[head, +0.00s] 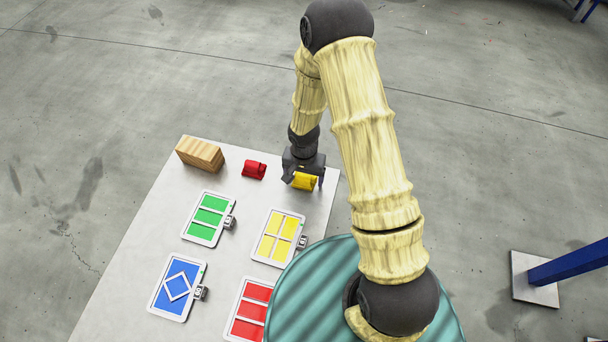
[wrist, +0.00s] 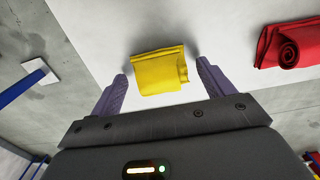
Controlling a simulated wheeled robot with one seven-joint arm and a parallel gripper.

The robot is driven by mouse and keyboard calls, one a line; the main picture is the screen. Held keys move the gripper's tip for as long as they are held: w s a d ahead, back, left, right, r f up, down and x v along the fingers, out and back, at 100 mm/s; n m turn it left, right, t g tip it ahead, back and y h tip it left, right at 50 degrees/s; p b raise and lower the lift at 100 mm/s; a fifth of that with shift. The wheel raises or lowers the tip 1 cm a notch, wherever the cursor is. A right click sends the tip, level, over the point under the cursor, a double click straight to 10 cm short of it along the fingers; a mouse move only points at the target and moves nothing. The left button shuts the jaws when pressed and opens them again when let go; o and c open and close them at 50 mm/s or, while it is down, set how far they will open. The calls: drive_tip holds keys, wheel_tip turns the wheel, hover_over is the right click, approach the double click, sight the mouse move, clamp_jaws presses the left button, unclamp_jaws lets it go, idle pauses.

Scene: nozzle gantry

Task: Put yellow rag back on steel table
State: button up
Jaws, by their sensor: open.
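A yellow rag (head: 304,181), folded or rolled, is at the far right part of the pale steel table (head: 145,240). In the wrist view the yellow rag (wrist: 158,72) lies between and just beyond the fingertips, with the light tabletop behind it. My gripper (head: 303,178) is open over the rag, one finger on each side. In the wrist view my gripper (wrist: 160,82) shows gaps between both fingers and the rag. I cannot tell whether the rag rests fully on the tabletop.
A red rolled rag (head: 254,170) lies left of the yellow one, and a wooden block (head: 200,154) stands at the far-left corner. Panels in green (head: 208,217), yellow (head: 279,237), blue (head: 178,287) and red (head: 250,310) lie nearer. A blue post (head: 570,262) stands at right.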

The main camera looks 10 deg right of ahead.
sight(304, 175)
wheel_tip(304, 175, up, 12)
drive_tip(key=shift+b, duration=0.4)
drive_tip(key=shift+r, duration=0.15)
idle(0.5)
drive_tip(key=s+d+r+n+t, duration=0.2)
drive_tip(key=s+d+r+n, duration=0.2)
drive_tip(key=s+d+r, duration=0.5)
wheel_tip(304, 175, up, 2)
drive_tip(key=shift+s+r+t, duration=0.25)
drive_tip(key=shift+s+t, duration=0.05)
drive_tip(key=shift+s, duration=0.4)
drive_tip(key=shift+d, duration=0.1)
drive_tip(key=shift+c, duration=0.2)
